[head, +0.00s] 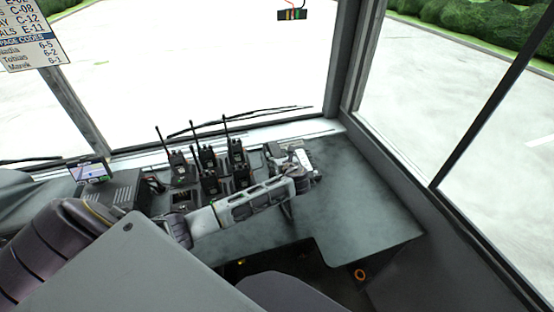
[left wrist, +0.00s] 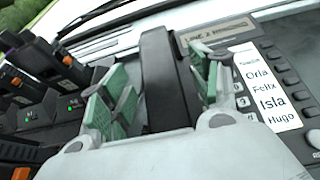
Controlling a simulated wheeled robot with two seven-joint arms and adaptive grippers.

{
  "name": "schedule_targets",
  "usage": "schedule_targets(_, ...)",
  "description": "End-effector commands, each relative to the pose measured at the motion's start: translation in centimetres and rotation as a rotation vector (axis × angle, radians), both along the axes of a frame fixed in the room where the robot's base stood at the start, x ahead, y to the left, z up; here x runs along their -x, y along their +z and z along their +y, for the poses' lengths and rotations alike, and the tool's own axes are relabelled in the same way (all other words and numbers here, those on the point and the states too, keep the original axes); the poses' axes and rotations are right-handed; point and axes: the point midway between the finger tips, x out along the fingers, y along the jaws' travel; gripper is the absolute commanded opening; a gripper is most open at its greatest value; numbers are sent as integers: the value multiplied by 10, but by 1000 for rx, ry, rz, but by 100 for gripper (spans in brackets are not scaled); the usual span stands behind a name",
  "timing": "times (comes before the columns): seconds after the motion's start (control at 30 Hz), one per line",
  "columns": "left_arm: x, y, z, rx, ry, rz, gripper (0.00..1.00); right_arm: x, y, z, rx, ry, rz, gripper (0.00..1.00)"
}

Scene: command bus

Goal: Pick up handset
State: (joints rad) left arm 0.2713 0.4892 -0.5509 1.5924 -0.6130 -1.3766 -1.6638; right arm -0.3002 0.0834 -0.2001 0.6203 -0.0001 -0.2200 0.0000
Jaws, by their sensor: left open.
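The handset (left wrist: 157,55) is a long dark bar in the middle of the left wrist view, lying along the left side of a desk phone (left wrist: 243,62) with keys and a name list. My left gripper (left wrist: 162,92) is open, with one green-padded finger on each side of the handset. I cannot tell whether either pad touches it. The handset's near end is hidden behind the gripper body. In the head view, my left gripper (head: 301,167) is over the phone at the back of the dashboard and hides much of it. My right gripper is in neither view.
Several black radios with antennas (head: 208,160) stand in chargers left of the phone. A small screen (head: 90,170) is further left. The windshield sill lies behind. The dashboard top (head: 355,205) to the right of the gripper is clear.

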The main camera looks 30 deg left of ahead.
Motion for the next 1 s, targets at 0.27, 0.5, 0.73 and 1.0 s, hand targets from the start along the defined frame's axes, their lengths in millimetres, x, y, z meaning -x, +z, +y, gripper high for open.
schedule_targets(0.27,-13,-7,16,0,0,-1,62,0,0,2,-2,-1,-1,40)
schedule_targets(0.5,-14,-9,18,-1,-1,-1,62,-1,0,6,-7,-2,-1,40)
schedule_targets(0.73,-14,-8,17,-1,-1,-1,62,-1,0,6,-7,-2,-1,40)
schedule_targets(1.0,-14,-9,17,-1,-1,-1,36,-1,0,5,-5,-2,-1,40)
